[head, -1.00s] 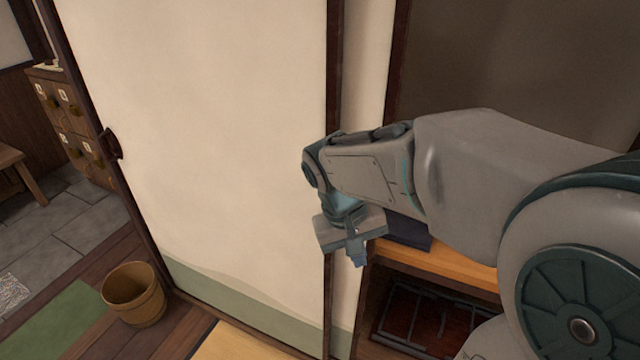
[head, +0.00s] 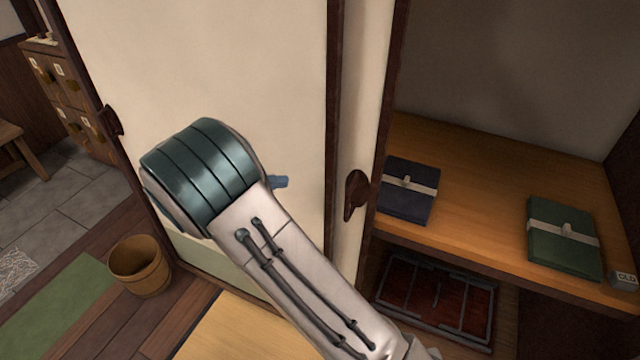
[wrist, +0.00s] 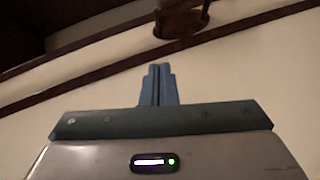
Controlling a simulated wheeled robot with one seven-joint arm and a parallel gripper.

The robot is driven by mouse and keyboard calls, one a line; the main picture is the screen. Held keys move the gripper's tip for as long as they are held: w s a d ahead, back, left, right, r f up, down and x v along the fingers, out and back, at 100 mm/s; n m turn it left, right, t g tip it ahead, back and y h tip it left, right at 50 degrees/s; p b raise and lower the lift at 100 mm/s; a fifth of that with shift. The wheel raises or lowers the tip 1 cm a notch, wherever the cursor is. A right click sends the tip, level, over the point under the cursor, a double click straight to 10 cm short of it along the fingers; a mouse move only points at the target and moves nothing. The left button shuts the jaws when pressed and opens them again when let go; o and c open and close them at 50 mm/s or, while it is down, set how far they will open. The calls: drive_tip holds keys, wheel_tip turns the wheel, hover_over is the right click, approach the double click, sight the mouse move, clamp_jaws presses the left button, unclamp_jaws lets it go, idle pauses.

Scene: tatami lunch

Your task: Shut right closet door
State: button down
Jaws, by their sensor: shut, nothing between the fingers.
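The right closet door shows as a narrow cream strip (head: 365,110) with a dark edge and a dark oval handle (head: 357,195), mostly hidden behind the cream front panel (head: 230,90). The closet opening to its right stands open. My gripper (head: 279,182) is mostly hidden behind my arm; only a blue fingertip shows, in front of the front panel and left of the handle. In the wrist view my gripper (wrist: 159,85) is shut and empty, with its fingers together. The handle (wrist: 182,18) shows there beyond the fingertips, apart from them.
The closet shelf (head: 480,165) holds a navy bundle (head: 408,190) and a green bundle (head: 563,238). A dark red framed panel (head: 435,300) lies below. A wooden bucket (head: 140,266) stands on the floor at left, near a drawer chest (head: 65,95).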

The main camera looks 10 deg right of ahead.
drive_tip(key=s+p+x, duration=0.1)
drive_tip(key=x, duration=0.3)
drive_tip(key=p+x, duration=0.1)
drive_tip(key=x, duration=0.3)
drive_tip(key=s+p+x, duration=0.1)
drive_tip(key=x, duration=0.3)
drive_tip(key=shift+s+d+f+p, duration=0.3)
drive_tip(key=shift+d+p, duration=0.05)
drive_tip(key=shift+d, duration=0.1)
drive_tip(key=shift+d+f, duration=0.1)
